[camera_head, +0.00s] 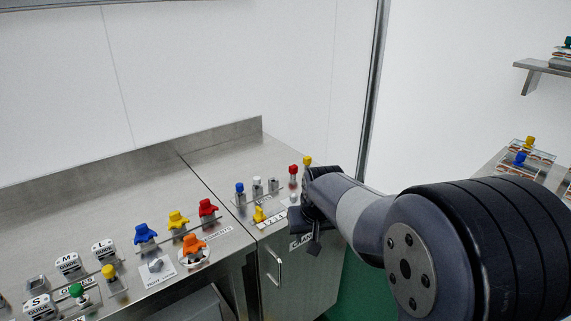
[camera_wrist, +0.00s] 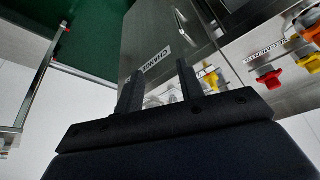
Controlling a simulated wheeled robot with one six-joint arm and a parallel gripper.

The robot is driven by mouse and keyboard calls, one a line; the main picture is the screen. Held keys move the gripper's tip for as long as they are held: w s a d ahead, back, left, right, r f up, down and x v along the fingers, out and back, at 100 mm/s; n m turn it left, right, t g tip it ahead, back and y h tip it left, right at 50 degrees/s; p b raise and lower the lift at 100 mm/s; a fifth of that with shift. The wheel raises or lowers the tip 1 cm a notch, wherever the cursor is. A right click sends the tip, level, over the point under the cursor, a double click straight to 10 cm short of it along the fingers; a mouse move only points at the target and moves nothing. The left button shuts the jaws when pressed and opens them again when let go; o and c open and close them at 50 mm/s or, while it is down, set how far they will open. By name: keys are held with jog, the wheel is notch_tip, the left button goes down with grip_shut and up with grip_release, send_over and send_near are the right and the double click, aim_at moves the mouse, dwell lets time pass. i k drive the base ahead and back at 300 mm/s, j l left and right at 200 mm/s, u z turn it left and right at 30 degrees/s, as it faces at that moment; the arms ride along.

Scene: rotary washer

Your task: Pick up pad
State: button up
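I cannot tell which thing is the pad. My gripper (camera_head: 312,236) is at the front edge of the right-hand steel counter, beside a label. In the wrist view my gripper (camera_wrist: 160,72) is open, its two black fingers apart with nothing between them. Past the fingertips are a steel cabinet front and a label (camera_wrist: 156,59). A small yellow part (camera_head: 259,214) stands on a numbered plate left of my gripper, and yellow also shows beside the right finger in the wrist view (camera_wrist: 210,80). My arm hides part of the counter's right end.
Blue (camera_head: 145,233), yellow (camera_head: 178,219), red (camera_head: 207,208) and orange (camera_head: 193,244) parts stand on the left counter. Marked guide blocks (camera_head: 68,263) are farther left. A blue-topped post (camera_head: 240,190) and a red-topped one (camera_head: 293,170) stand behind my gripper. A cabinet handle (camera_head: 274,266) is below.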

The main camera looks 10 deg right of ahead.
aim_at(307, 159)
jog(key=i+l+u, duration=0.55)
jog(key=l, duration=0.15)
jog(key=i+l+u, duration=0.1)
jog(key=l+u, duration=0.2)
jog(key=i+l, duration=0.15)
jog(key=l, duration=0.25)
jog(key=i+l, duration=0.15)
jog(key=l, duration=0.25)
jog(key=i+l, duration=0.15)
jog(key=l, duration=0.25)
jog(key=i+l+u, duration=0.1)
jog(key=l, duration=0.3)
